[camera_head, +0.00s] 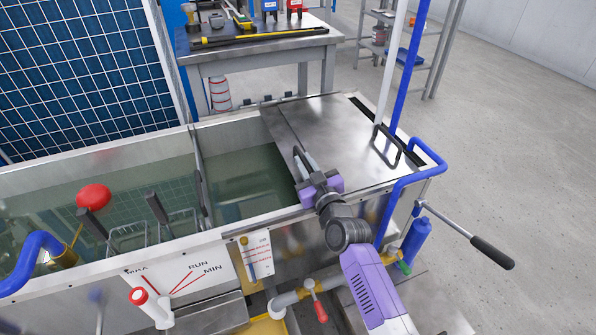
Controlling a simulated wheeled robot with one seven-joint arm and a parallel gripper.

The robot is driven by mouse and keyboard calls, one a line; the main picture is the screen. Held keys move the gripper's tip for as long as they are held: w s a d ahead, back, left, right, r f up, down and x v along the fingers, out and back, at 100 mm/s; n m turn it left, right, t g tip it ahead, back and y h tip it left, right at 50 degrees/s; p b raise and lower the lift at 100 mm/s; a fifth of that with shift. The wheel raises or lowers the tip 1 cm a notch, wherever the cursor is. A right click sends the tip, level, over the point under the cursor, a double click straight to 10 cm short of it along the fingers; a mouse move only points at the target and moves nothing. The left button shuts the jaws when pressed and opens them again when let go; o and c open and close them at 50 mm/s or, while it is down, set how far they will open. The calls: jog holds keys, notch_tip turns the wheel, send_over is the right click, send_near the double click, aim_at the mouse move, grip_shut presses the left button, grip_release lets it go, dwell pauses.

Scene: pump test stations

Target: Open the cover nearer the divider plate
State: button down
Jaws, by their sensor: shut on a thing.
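The divider plate (200,180) stands upright across the water tank. To its right, the cover nearer it (272,122) shows as a narrow metal strip beside a seam, with open water between its left edge and the plate. A grey bar handle (300,158) rises near this edge. My gripper (317,184), with purple fingers, is shut on this handle at its near end; the fingers partly hide the grip. The other cover (345,125) lies flat to the right, with its own dark loop handle (386,147) standing free.
Blue and white upright pipes (396,75) and a lever with a black grip (492,252) stand at the tank's right end. A workbench (255,45) stands behind; floor at right is clear.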

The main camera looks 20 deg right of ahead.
jog(key=shift+d, duration=0.1)
jog(key=c, duration=1.5)
grip_release()
jog(key=shift+o, duration=0.2)
jog(key=s, duration=0.6)
jog(key=shift+s, duration=0.2)
jog(key=shift+s+r+b, duration=0.1)
jog(key=shift+s+b, duration=0.2)
jog(key=shift+s, duration=0.45)
jog(key=shift+s, duration=0.1)
